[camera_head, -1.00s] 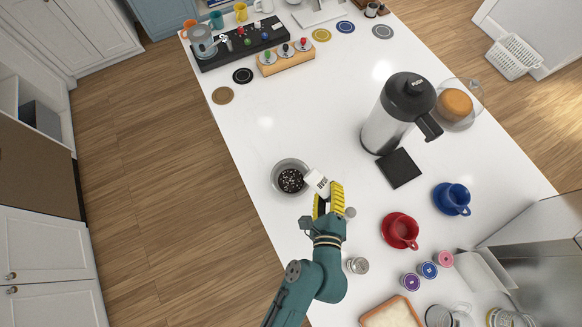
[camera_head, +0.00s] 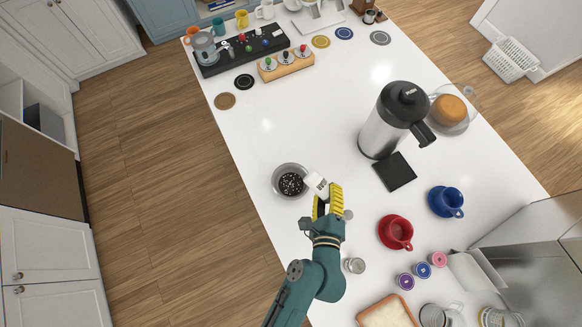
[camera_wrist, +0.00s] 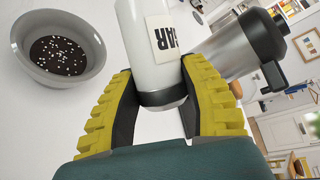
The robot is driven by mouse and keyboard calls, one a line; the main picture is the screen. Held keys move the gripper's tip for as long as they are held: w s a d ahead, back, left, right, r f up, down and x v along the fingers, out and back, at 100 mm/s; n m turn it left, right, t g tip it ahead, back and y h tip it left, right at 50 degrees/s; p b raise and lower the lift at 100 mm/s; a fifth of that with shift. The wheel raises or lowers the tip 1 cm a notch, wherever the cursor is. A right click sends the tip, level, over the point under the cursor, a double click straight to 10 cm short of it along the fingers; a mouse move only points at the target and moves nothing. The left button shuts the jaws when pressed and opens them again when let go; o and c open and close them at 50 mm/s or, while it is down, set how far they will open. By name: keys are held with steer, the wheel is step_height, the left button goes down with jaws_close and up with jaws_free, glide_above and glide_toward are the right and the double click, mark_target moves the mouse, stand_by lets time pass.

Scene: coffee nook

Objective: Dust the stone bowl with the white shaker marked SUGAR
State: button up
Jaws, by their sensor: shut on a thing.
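The stone bowl (camera_head: 276,189) is grey and stands on the white counter, with dark contents dotted with white specks; it also shows in the wrist view (camera_wrist: 92,72). My gripper (camera_head: 328,200) has yellow fingers and is shut on the white shaker (camera_head: 317,184), just right of the bowl. In the wrist view the shaker (camera_wrist: 145,45) sits between the fingers (camera_wrist: 160,105), and its label shows the letters "GAR". The shaker is tilted, with its far end toward the bowl's right rim in the head view. Its top is cut off in the wrist view.
A steel airpot (camera_head: 385,125) stands up right beside a black mat (camera_head: 395,173). A red cup (camera_head: 396,230) and a blue cup (camera_head: 446,200) are to the right. A small metal shaker (camera_head: 354,265) stands near my arm.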

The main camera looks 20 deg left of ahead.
step_height(320, 180, down, 2)
steer(key=shift+f+b, duration=0.1)
steer(key=shift+b, duration=0.4)
step_height(320, 180, up, 3)
steer(key=p, duration=0.3)
steer(key=shift+f, duration=0.1)
step_height(320, 180, down, 3)
steer(key=shift+r+b, duration=0.15)
steer(key=shift+b, duration=0.95)
step_height(320, 180, up, 3)
steer(key=p, duration=0.3)
step_height(320, 180, down, 3)
steer(key=shift+b, duration=1.15)
step_height(320, 180, up, 3)
steer(key=p, duration=0.2)
steer(key=shift+f+p, duration=0.2)
steer(key=shift+p, duration=0.2)
step_height(320, 180, down, 3)
steer(key=shift+r+b, duration=0.15)
steer(key=shift+b, duration=0.95)
steer(key=shift+r, duration=0.15)
